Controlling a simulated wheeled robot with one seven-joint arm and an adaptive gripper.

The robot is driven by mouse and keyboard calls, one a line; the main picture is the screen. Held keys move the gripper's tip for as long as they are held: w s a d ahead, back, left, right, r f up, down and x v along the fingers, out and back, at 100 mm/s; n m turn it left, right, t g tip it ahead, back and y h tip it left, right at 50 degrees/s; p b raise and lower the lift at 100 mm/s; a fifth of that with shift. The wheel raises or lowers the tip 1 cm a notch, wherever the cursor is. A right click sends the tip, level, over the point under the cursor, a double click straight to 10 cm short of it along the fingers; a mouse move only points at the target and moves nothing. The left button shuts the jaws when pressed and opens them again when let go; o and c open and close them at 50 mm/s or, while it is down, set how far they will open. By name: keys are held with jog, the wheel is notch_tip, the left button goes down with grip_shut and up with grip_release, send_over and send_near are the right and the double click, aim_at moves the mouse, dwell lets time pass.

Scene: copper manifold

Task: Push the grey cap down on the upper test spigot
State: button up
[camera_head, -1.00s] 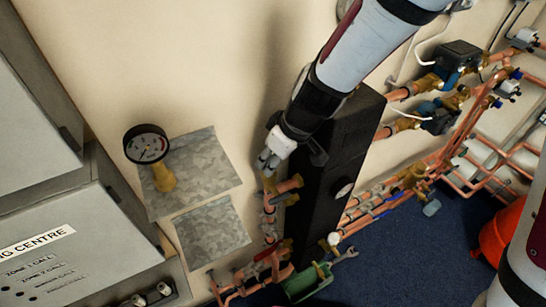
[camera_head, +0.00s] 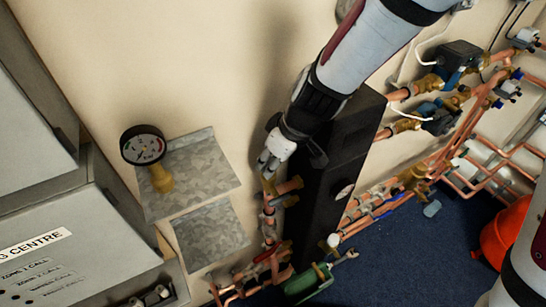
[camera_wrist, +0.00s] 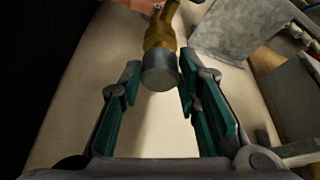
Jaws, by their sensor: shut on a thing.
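The grey cap (camera_wrist: 160,71) is a short dull cylinder in the wrist view. It sits between the tips of the teal finger pads of my gripper (camera_wrist: 160,80), which is shut on it. The cap lines up with the brass upper spigot (camera_wrist: 160,32), at its near end. I cannot tell how far it is seated. In the head view my gripper (camera_head: 266,166) is at the top of the brass and copper pipework, left of a tall black block. My fingers hide the cap there.
The tall black block (camera_head: 325,185) stands close right of my gripper. A pressure gauge (camera_head: 143,146) and grey metal wall plates (camera_head: 210,235) are to the left. Copper pipes with valves (camera_head: 270,262) run below. A green container (camera_head: 305,284) lies under them.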

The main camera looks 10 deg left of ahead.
jog(key=shift+f+b, duration=0.65)
jog(key=shift+f, duration=0.15)
dwell(0.7)
jog(key=o, duration=0.9)
jog(key=v, duration=1.2)
jog(key=shift+a, duration=0.1)
